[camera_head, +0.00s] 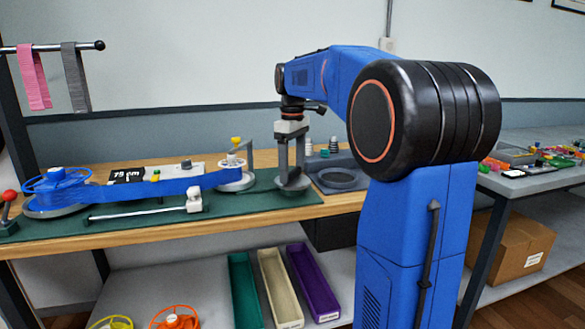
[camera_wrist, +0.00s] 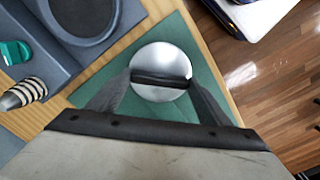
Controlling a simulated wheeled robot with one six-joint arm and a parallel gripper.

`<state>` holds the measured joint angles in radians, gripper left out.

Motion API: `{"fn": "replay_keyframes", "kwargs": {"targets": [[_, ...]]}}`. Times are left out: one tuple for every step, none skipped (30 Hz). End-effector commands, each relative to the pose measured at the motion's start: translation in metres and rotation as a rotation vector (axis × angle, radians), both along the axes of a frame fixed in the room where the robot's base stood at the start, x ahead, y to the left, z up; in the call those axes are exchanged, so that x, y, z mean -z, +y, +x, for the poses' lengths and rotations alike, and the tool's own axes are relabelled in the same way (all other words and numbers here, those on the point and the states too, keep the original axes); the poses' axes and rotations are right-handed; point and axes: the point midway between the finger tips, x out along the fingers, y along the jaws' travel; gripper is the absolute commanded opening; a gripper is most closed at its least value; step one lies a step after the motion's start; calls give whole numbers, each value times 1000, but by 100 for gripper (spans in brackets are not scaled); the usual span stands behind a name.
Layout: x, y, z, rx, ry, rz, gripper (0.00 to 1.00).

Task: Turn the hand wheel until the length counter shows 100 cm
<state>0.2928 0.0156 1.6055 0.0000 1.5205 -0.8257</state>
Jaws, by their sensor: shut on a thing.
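My gripper (camera_head: 292,177) points down at the right end of the green mat (camera_head: 250,202). In the wrist view its two fingers (camera_wrist: 160,80) are shut on the dark grip bar of a round silver disc (camera_wrist: 150,60), which seems to be the hand wheel. The disc shows as a grey round base (camera_head: 294,186) under the fingers in the head view. The black length counter (camera_head: 128,175) behind the strap appears to read 75 cm, but the small digits are not sharp. A blue strap (camera_head: 150,192) runs from the blue reel (camera_head: 58,187) to a white reel with a yellow knob (camera_head: 235,168).
A grey tray with a round recess (camera_head: 340,180) lies just right of my gripper. A metal rod with a white slider (camera_head: 194,200) lies in front of the strap. Green, cream and purple bins (camera_head: 312,285) stand on the lower shelf. A red-knobbed lever (camera_head: 9,198) is far left.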

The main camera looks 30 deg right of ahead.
Motion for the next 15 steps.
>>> {"fn": "replay_keyframes", "kwargs": {"targets": [[0,0,0,18,0,0,49],[0,0,0,31,0,0,49],[0,0,0,54,0,0,50],[0,0,0,72,0,0,50],[0,0,0,92,0,0,50],[0,0,0,118,0,0,50],[0,0,0,137,0,0,50],[0,0,0,157,0,0,50],[0,0,0,183,0,0,50],[0,0,0,202,0,0,50],[0,0,0,222,0,0,50],[0,0,0,248,0,0,50],[0,0,0,267,0,0,50],[0,0,0,286,0,0,50],[0,0,0,313,0,0,50]]}}
